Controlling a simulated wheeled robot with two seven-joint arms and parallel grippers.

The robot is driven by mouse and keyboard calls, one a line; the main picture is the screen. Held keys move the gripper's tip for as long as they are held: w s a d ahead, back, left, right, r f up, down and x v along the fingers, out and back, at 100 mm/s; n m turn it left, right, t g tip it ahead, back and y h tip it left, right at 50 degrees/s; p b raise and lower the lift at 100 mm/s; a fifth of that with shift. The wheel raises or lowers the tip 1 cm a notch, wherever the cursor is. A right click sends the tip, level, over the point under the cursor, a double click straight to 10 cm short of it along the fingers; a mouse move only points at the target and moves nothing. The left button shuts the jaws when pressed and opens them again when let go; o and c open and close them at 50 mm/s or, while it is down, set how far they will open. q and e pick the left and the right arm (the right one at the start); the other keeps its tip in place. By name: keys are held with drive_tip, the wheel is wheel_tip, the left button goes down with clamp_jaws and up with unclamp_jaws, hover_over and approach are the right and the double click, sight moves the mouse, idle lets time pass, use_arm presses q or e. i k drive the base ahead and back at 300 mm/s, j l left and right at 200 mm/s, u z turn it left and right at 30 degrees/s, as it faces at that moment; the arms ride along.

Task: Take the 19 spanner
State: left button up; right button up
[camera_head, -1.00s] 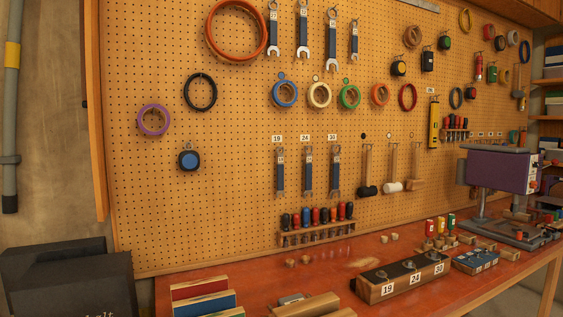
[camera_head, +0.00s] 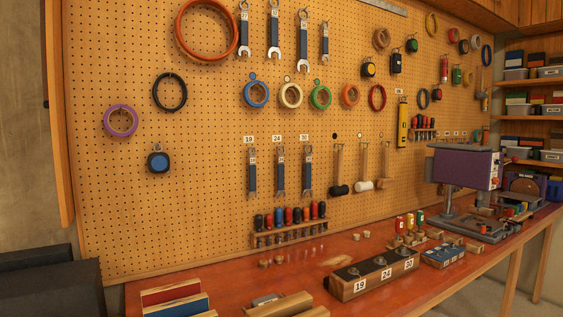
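The 19 spanner (camera_head: 252,173) hangs upright on the pegboard under a small white label reading 19 (camera_head: 248,139). It has a dark blue handle and grey ends. To its right hang two similar spanners under labels 24 and 30, the 24 spanner (camera_head: 280,173) and the 30 spanner (camera_head: 307,174). Neither of my grippers shows in the head view.
A red-topped bench (camera_head: 240,290) runs below the pegboard. A screwdriver rack (camera_head: 290,236) sits just under the spanners. A wooden block marked 19, 24, 30 (camera_head: 373,273) stands on the bench. A purple machine (camera_head: 465,167) stands at right; a dark case (camera_head: 45,285) is at lower left.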

sight(252, 167)
drive_tip(key=i+l+z, duration=0.1)
drive_tip(key=i+l, duration=0.35)
drive_tip(key=i+l+z, duration=0.15)
drive_tip(key=i+l, duration=0.25)
drive_tip(key=i, duration=0.15)
